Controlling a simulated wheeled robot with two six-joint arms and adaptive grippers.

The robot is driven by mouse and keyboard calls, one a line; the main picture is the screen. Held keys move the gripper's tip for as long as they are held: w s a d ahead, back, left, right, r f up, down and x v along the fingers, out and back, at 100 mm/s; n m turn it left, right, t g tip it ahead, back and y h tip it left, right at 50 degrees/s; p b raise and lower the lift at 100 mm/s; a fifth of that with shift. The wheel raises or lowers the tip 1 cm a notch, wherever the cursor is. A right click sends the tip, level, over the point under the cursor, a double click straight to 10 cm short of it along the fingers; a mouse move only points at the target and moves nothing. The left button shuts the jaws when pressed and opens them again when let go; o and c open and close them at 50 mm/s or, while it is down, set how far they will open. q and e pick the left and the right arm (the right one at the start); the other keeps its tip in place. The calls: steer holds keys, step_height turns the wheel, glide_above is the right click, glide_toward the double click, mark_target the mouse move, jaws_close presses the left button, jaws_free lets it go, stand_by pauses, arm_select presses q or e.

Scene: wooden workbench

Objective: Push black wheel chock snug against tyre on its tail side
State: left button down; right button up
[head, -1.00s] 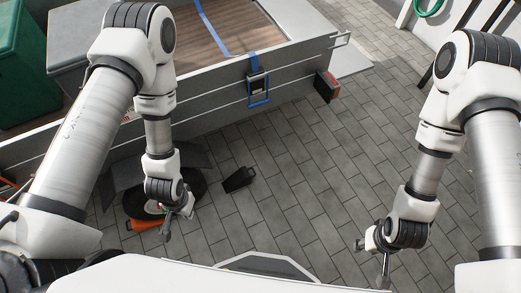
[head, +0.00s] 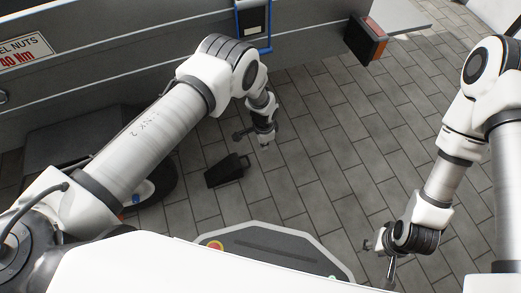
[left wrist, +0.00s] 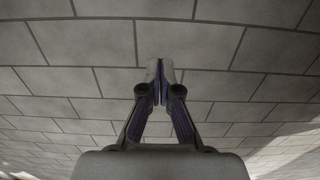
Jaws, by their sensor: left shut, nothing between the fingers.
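The black wheel chock (head: 226,171) lies on the paving to the right of the tyre (head: 164,186), on the side towards the trailer's tail light. A strip of bare paving shows between chock and tyre. My left arm hides much of the tyre. My left gripper (head: 265,146) is shut and empty, up and to the right of the chock in the head view. In the left wrist view its fingers (left wrist: 159,82) are together over bare paving, with no chock in sight. My right gripper (head: 389,268) hangs at the lower right, far from the chock; its fingers are too small to judge.
The grey trailer side (head: 120,60) runs across the top left, with a blue strap buckle (head: 253,22) and a red tail light (head: 366,38). The paving (head: 325,150) right of the chock is clear.

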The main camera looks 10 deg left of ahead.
arm_select(q)
step_height(320, 180, down, 10)
steer(key=b, duration=0.5)
steer(key=s+a, duration=0.1)
steer(key=a+r, duration=0.1)
steer(key=shift+s+a, duration=0.3)
steer(key=shift+s, duration=0.05)
steer(key=shift+s+a, duration=0.3)
steer(key=shift+a, duration=0.1)
steer(key=shift+r, duration=0.1)
